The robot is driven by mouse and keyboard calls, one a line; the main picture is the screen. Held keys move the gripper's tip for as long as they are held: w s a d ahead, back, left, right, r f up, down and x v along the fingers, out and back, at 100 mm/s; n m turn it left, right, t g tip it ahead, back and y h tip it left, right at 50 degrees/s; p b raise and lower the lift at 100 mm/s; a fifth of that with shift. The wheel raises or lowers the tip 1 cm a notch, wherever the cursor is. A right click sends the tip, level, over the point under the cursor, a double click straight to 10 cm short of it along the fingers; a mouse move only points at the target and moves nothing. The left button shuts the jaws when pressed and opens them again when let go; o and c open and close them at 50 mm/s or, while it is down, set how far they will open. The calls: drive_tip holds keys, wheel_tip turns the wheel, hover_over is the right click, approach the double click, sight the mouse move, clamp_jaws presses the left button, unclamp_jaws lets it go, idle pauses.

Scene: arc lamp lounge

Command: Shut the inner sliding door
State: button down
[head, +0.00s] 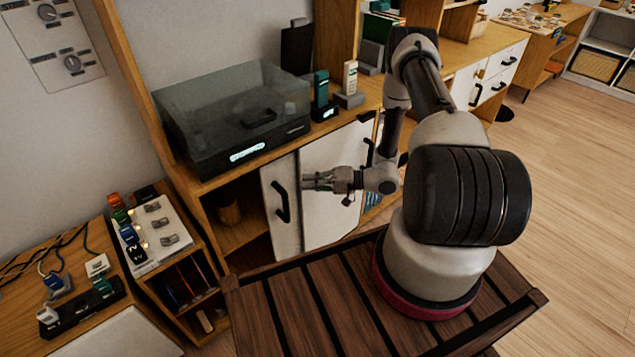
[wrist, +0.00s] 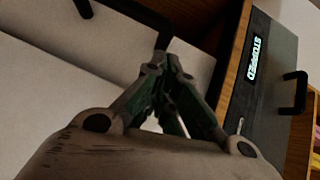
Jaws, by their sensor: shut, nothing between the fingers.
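The low cabinet has two white sliding door panels. The left panel (head: 271,208) has a black vertical handle (head: 282,202) and stands partway along, with an open dark bay to its left. The right panel (head: 322,212) is beside it, and the two seem to overlap; I cannot tell for sure which is the inner one. My gripper (head: 306,182) is shut and empty in front of the right panel, near the left panel's edge and to the right of its handle. In the wrist view my gripper's fingertips (wrist: 165,62) meet before the white panels (wrist: 65,95); contact cannot be told.
A smoky-lidded record player (head: 235,115) sits on the cabinet top above the doors; its lit display (wrist: 255,60) reads STOPPED. A side unit with switches (head: 160,225) stands at the left. Open floor (head: 570,200) lies to the right.

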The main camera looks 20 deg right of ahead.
drive_tip(key=shift+x, duration=2.45)
drive_tip(key=shift+a, duration=0.1)
